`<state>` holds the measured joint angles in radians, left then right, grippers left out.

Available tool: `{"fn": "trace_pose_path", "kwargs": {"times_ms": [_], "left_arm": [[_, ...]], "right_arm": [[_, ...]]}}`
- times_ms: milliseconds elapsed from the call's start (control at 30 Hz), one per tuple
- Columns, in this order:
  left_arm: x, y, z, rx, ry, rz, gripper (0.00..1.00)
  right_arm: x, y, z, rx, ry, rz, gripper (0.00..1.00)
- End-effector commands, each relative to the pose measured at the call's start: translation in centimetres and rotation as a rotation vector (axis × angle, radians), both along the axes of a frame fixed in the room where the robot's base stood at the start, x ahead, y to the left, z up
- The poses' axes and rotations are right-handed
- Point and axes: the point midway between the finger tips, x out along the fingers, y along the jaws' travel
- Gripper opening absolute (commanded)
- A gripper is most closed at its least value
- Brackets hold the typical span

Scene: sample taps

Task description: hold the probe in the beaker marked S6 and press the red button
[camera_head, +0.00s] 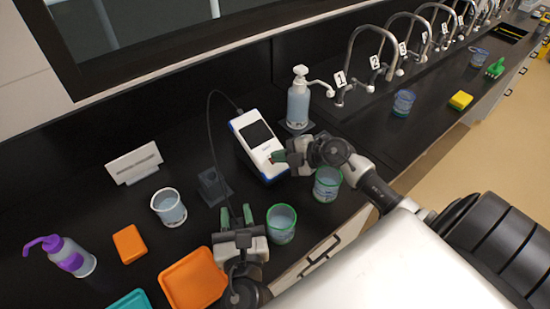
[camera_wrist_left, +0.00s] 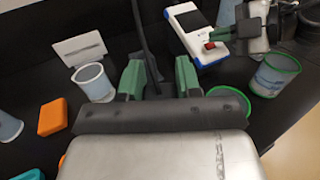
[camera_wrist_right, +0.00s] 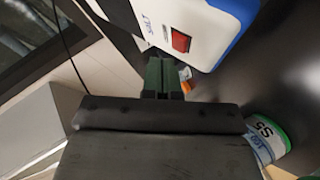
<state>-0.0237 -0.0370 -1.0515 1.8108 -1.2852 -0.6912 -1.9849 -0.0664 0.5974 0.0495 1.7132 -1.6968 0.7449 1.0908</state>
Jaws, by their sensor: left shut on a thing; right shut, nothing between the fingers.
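My left gripper (camera_head: 236,214) is shut on the probe; its body is mostly hidden, and a dark cable (camera_wrist_left: 142,35) runs down between the fingers. A green-rimmed beaker (camera_head: 281,223) stands just right of this gripper; no mark is legible there. Another green-rimmed beaker (camera_head: 327,183) stands below my right gripper. The right wrist view shows a beaker marked S5 (camera_wrist_right: 268,140). I cannot read S6 anywhere. The white and blue meter (camera_head: 246,129) has a red button (camera_wrist_right: 181,41). My right gripper (camera_wrist_right: 163,75) is shut and empty, close to the button; contact is unclear.
A dark holder (camera_head: 222,192) stands behind my left gripper. A white-rimmed beaker (camera_head: 169,209), orange box (camera_head: 129,243), orange tray (camera_head: 193,280) and purple-topped bottle (camera_head: 72,259) are to the left. A pump bottle (camera_head: 298,103) and numbered taps (camera_head: 345,75) stand behind.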

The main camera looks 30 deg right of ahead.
Motion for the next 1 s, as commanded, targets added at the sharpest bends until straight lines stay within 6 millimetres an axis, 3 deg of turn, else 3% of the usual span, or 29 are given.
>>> {"fn": "trace_pose_path", "kwargs": {"times_ms": [1000], "left_arm": [[0.00, 0.00, 0.03, 0.000, -0.001, 0.000, 0.13]], "right_arm": [[0.49, 0.04, -1.03, 0.001, 0.001, 0.000, 0.00]]}}
